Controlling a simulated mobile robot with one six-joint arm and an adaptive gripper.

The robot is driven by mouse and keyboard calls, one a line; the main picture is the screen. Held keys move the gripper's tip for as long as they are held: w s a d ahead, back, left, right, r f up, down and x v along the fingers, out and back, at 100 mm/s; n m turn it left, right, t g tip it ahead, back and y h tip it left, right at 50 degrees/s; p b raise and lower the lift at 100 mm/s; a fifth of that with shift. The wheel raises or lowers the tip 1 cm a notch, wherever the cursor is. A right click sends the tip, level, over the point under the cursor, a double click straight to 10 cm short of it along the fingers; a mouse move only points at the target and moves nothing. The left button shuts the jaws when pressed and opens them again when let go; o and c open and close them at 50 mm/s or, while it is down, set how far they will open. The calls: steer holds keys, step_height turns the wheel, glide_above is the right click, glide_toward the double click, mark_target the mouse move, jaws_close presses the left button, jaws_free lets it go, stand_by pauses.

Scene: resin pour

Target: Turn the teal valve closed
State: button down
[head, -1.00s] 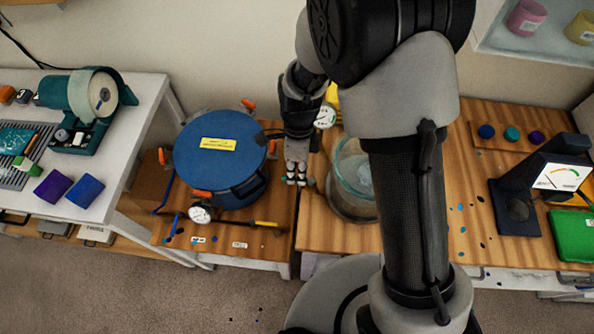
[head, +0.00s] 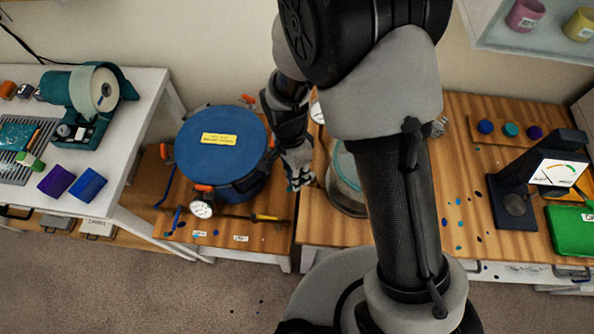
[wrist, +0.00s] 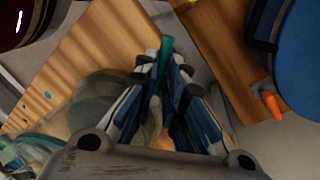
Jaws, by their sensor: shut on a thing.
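The teal valve handle (wrist: 167,48) shows in the wrist view as a narrow teal bar between my fingertips. My gripper (wrist: 160,72) is shut on it, and the fingers hide much of the handle. In the head view my gripper (head: 301,184) is low over the wooden bench, just right of the blue-lidded pot (head: 220,165). The valve cannot be made out in the head view, so its exact angle cannot be told.
A dial gauge (head: 201,209) and a yellow-tipped bar (head: 266,217) are in front of the pot. A clear vessel (head: 346,170) stands close to the right of my gripper, partly behind my arm. An orange clamp (wrist: 271,104) is on the pot's side.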

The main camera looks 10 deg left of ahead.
steer(key=d+n+b, duration=0.1)
steer(key=n, duration=0.2)
steer(key=s+n+t, duration=0.1)
steer(key=n, duration=0.2)
steer(key=d+n+b, duration=0.1)
steer(key=n, duration=0.3)
steer(key=shift+s+d+t+h+b, duration=0.35)
steer(key=shift+s+t+h, duration=0.05)
steer(key=c, duration=1.7)
jaws_free()
steer(key=shift+o, duration=0.2)
step_height(320, 180, up, 12)
steer(key=a, duration=0.2)
steer(key=shift+a, duration=0.15)
